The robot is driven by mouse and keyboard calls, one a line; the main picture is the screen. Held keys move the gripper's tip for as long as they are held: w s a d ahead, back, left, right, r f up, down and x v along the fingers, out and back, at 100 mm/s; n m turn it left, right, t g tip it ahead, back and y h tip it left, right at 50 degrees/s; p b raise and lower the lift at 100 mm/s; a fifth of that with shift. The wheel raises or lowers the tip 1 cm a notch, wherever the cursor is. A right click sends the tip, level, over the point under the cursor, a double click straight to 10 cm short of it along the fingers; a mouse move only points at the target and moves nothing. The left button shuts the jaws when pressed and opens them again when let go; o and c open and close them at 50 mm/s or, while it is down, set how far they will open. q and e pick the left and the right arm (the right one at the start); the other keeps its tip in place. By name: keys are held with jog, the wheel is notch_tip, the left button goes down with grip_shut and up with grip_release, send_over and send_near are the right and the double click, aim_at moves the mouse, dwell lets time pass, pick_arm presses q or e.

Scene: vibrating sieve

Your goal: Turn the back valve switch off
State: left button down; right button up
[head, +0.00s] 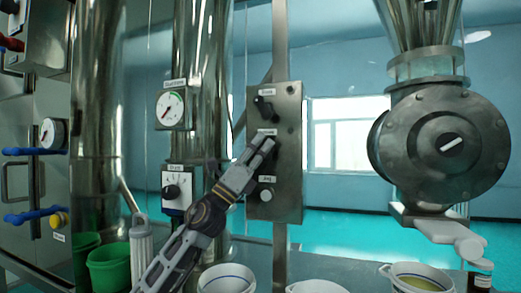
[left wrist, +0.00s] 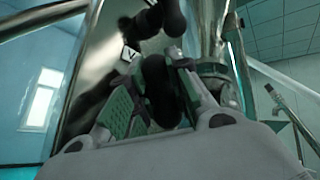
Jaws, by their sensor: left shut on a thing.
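The metal valve panel (head: 289,150) hangs on a post in the middle of the head view. Its upper black switch (head: 264,106) sits under a small label that is too small to read surely. My left gripper (head: 262,152) reaches the panel at its middle switch and covers most of it. In the left wrist view the black switch knob (left wrist: 160,88) sits between the green-padded fingers, which are closed on it. The upper switch (left wrist: 172,18) shows beyond it. A white button (head: 266,195) is low on the panel. My right gripper is not in view.
A gauge (head: 170,108) and a dial box (head: 177,189) are left of the panel, by steel pipes. A large round valve housing (head: 440,145) stands at right. Green buckets (head: 109,266) and white tubs (head: 226,279) line the bottom.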

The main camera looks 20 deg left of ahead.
pick_arm(q)
jog(key=shift+a+r, duration=0.1)
dwell(0.3)
jog(key=c, duration=1.6)
grip_release()
jog(key=shift+f, duration=0.2)
jog(key=v, duration=1.1)
jog(key=shift+s+a+f, duration=0.15)
jog(key=shift+s+f, duration=0.05)
jog(key=shift+f, duration=0.1)
jog(key=shift+r, duration=0.1)
